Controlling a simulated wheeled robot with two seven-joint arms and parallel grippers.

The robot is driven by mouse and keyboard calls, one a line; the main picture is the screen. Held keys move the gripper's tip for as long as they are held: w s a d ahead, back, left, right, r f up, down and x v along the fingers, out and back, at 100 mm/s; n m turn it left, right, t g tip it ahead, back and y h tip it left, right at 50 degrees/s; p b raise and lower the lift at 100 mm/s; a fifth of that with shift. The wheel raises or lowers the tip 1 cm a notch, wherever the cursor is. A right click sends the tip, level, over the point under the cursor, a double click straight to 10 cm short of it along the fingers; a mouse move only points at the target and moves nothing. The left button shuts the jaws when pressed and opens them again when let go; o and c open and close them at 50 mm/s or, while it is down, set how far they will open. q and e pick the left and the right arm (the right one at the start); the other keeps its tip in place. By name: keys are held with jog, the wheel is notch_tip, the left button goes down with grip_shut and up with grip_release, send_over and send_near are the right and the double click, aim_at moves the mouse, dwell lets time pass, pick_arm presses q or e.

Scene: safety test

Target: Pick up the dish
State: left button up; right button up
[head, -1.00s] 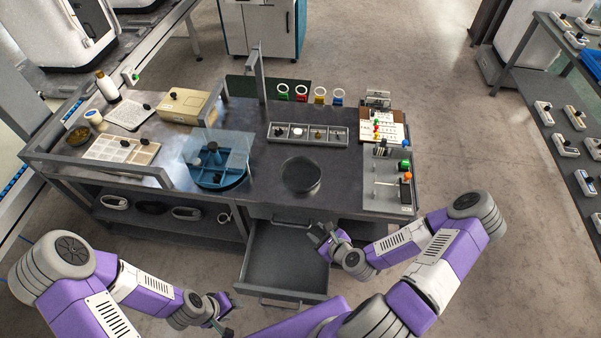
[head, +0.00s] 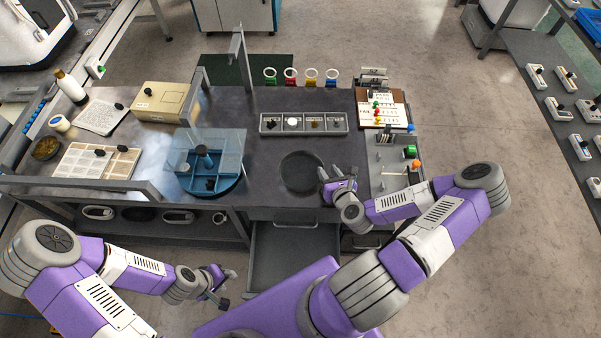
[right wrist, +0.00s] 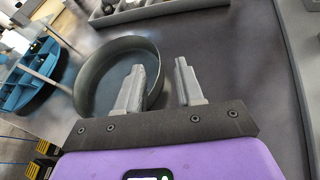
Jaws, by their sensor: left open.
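The dish is a round, dark grey, shallow, empty dish (head: 302,172) standing upright on the dark bench top near its front edge. It also shows in the right wrist view (right wrist: 88,88), partly covered by a finger. My right gripper (head: 327,180) is at the dish's right side. In the right wrist view its fingers (right wrist: 158,68) are apart, one over the dish's inside and one outside, with the right wall appearing between them. I cannot tell whether they reach below the rim. My left gripper (head: 222,285) is open and empty, low in front of the bench.
An open drawer (head: 292,255) juts out below the dish. A blue round stand with clear panels (head: 210,165) is to its left, a grey compartment tray (head: 303,123) behind it, and a grey panel with knobs (head: 392,165) to its right. Bare bench separates them.

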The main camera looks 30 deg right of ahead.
aim_at(319, 160)
jog(key=x, duration=0.3)
jog(key=b+x, duration=0.1)
jog(key=x, duration=0.1)
jog(key=shift+w+a, duration=0.2)
jog(key=shift+a, duration=0.1)
jog(key=shift+c, duration=0.5)
grip_shut()
